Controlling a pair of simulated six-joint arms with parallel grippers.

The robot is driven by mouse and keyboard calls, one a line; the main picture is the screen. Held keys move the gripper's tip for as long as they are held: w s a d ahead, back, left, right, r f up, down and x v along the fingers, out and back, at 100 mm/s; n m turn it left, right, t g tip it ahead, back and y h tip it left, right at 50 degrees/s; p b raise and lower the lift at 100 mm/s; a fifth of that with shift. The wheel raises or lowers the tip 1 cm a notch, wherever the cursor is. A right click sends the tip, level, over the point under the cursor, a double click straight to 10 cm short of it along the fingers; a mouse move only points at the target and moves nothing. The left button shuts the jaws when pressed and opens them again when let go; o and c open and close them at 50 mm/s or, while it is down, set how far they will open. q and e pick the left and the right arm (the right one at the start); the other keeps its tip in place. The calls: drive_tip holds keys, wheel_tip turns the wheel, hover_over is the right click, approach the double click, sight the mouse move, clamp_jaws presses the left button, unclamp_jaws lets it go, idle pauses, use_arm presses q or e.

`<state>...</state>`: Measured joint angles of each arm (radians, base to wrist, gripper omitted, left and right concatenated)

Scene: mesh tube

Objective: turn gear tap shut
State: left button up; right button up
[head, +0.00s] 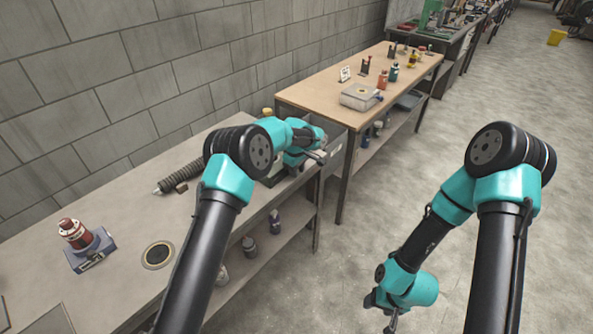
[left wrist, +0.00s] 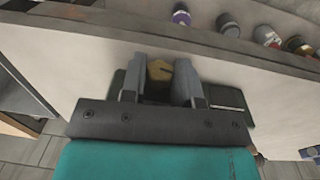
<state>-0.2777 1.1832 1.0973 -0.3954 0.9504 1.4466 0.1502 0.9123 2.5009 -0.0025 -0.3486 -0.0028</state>
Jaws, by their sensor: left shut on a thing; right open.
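My left gripper (head: 318,156) is at the far end of the near bench, by its front edge. In the left wrist view its jaws (left wrist: 160,86) are closed around a small brass-yellow piece (left wrist: 159,70), which looks like part of the gear tap. A dark green-grey body (left wrist: 232,98) shows beside the jaws. In the head view my left arm hides most of what is gripped, so I cannot tell how far the tap is turned. My right gripper (head: 383,308) hangs low over the floor, open and empty, away from the bench.
On the near bench (head: 125,220) are a ribbed dark tube (head: 180,177), a round disc (head: 158,255) and a red-topped item (head: 75,234) on a blue-grey base. Bottles (head: 249,246) stand on the shelf below. A wooden table (head: 320,92) adjoins beyond.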

use_arm(q)
drive_tip(key=shift+w+d+g+y, duration=0.1)
drive_tip(key=shift+w+g+y, duration=0.05)
drive_tip(key=shift+g+y, duration=0.65)
drive_tip(key=o, duration=0.9)
